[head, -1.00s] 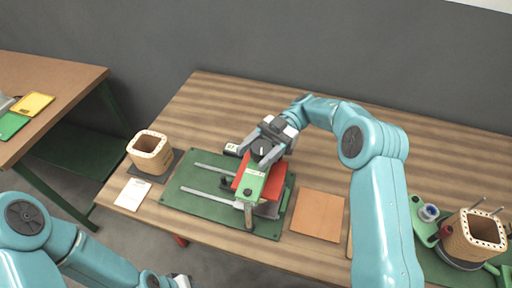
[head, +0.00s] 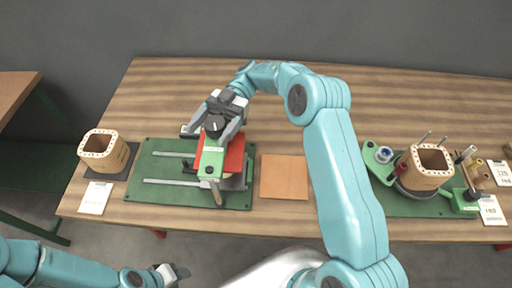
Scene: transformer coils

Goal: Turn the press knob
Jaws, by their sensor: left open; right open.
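The press stands on a green baseplate (head: 160,190) with two metal rails, left of the table's middle. The black press knob (head: 213,125) sits at the back of the green block, between the fingers of my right gripper (head: 215,128). That gripper is open and reaches down around the knob; I cannot tell whether the fingers touch it. My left gripper (head: 176,274) is open and empty, low in front of the table's front edge.
A wooden coil form (head: 105,152) stands on a dark mat at left, with a white card (head: 95,198) in front. An orange pad (head: 284,178) lies right of the press. Another coil form (head: 423,168) stands on a green fixture at right. The back of the table is clear.

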